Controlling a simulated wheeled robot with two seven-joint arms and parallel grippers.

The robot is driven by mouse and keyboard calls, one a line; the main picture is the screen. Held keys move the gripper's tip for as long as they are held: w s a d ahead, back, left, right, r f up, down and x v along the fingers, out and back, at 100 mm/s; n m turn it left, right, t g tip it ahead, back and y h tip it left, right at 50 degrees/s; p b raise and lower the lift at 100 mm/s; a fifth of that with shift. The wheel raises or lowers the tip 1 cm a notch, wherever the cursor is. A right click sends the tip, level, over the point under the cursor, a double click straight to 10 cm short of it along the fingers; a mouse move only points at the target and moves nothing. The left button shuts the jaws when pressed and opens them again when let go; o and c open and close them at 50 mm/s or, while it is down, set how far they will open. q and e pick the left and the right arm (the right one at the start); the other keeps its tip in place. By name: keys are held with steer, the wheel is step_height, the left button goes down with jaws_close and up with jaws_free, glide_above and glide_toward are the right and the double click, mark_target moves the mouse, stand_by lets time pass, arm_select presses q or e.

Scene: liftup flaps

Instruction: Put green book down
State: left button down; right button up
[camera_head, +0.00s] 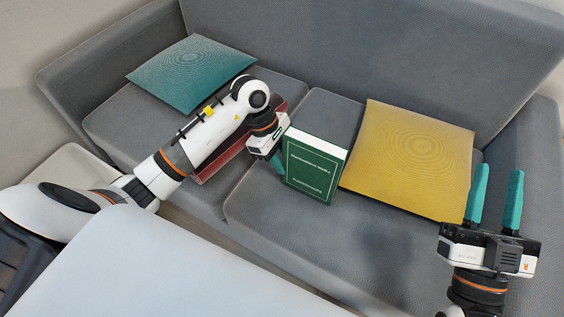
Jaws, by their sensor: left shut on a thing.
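The green book (314,170) with white cover lettering stands upright at the middle of the grey sofa, over the right seat cushion. Whether its lower edge touches the cushion cannot be told. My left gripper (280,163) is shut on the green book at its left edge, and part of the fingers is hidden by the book. My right gripper (496,198) is open and empty, its two teal fingers pointing up the picture, over the right end of the sofa.
The grey sofa (290,222) spans the view. A yellow cushion (412,158) lies right of the book, a teal cushion (192,72) at the back left. A dark red flat object (218,160) lies partly behind my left arm. The seat front below the book is clear.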

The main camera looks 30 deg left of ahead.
arm_select(q)
steer(key=shift+f, duration=0.3)
arm_select(e)
steer(key=shift+s+r+t, duration=0.3)
steer(key=shift+r, duration=0.1)
arm_select(q)
steer(key=shift+f, duration=0.1)
steer(key=c, duration=1.1)
jaws_free()
arm_select(e)
steer(key=shift+s+r, duration=0.1)
